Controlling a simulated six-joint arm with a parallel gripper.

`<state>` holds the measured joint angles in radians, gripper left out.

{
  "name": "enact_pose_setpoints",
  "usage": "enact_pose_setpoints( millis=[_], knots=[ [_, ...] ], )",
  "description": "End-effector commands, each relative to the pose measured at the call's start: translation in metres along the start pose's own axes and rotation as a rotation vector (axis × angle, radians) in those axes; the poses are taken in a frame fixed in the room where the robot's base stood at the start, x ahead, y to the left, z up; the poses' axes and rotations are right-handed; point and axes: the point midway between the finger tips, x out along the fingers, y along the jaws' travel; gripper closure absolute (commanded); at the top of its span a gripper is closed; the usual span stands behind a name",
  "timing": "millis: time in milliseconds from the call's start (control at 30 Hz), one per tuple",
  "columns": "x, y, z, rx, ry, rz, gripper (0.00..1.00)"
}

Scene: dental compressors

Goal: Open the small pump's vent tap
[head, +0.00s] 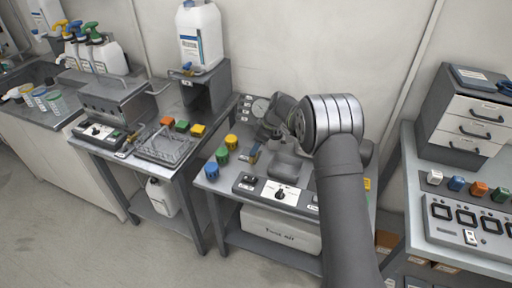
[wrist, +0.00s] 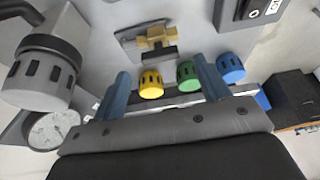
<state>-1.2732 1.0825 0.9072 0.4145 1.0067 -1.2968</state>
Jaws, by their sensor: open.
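A yellow tap handle (wrist: 155,38) sits on a small grey plate in the wrist view, just beyond my fingertips. It also shows in the head view (head: 253,154), beside a grey machine body (head: 288,165) on the middle bench. I cannot read a label that ties the tap to the small pump. My gripper (wrist: 160,67) is open and empty, its two blue fingers apart and not touching the tap. In the head view my arm hides part of the machine, and the fingers cannot be made out.
Yellow (wrist: 151,84), green (wrist: 187,77) and blue (wrist: 231,68) knobs stand in a row close to my fingers. A ribbed grey cylinder (wrist: 40,75) and a gauge (wrist: 52,129) are at the left. A switch panel (head: 280,193) lines the bench front.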

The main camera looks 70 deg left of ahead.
Motion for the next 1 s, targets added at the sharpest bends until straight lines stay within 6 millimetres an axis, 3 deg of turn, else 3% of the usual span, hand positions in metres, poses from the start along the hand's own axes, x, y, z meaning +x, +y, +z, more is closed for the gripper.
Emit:
enact_pose_setpoints(
  millis=[300,500,700,1000],
  knots=[
    [-0.081,0.001,0.000,0.000,0.002,0.004,0.31],
    [-0.120,0.001,0.000,0.001,0.001,0.003,0.31],
    [-0.139,0.000,0.000,0.000,0.001,0.001,0.31],
    [-0.141,0.000,0.000,0.000,0.000,0.000,0.31]
  ],
)
